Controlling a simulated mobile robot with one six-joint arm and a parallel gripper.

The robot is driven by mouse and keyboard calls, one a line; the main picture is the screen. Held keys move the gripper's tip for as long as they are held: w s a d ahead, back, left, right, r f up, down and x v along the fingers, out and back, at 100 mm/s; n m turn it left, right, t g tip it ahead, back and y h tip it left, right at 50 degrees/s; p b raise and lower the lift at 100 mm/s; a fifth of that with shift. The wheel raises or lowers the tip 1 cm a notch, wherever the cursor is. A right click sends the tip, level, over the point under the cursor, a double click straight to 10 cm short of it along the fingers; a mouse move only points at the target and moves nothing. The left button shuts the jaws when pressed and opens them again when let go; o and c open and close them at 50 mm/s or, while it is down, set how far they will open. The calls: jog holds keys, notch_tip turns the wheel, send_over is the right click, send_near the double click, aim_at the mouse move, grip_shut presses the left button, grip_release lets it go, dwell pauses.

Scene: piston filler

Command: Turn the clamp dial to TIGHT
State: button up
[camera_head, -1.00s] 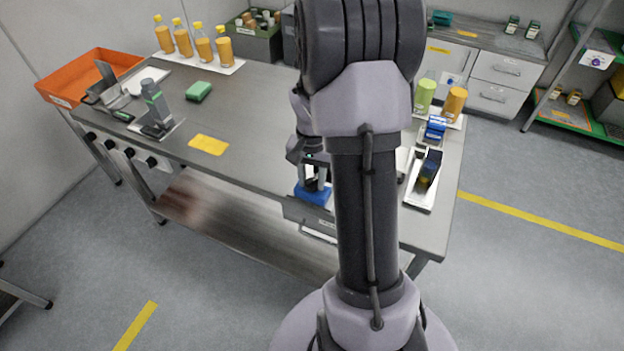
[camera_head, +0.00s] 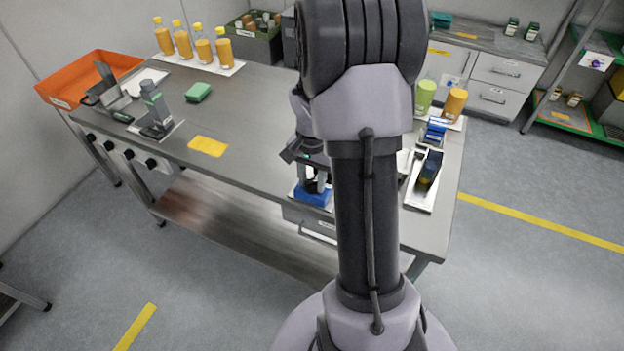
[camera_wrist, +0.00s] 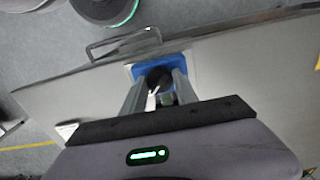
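The clamp dial (camera_wrist: 160,77) is a dark round knob on a blue base (camera_wrist: 160,64). The blue base also shows at the front edge of the steel table in the head view (camera_head: 313,197). My gripper (camera_wrist: 160,82) points down over the dial, with one finger on each side of it. In the head view my gripper (camera_head: 314,178) sits just above the blue base, partly beside my arm. The fingers stand apart with the dial between them; whether they press on it is unclear. The dial's markings, including TIGHT, cannot be read.
A drawer handle (camera_wrist: 124,43) projects from the table front beside the blue base. A tray (camera_head: 421,195) with a dark block lies to the right of my arm.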

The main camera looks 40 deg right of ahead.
aim_at(311, 184)
jog(key=o, duration=0.3)
notch_tip(311, 184, up, 17)
jog(key=p, duration=0.6)
jog(key=shift+r, duration=0.2)
jog(key=shift+a, duration=0.1)
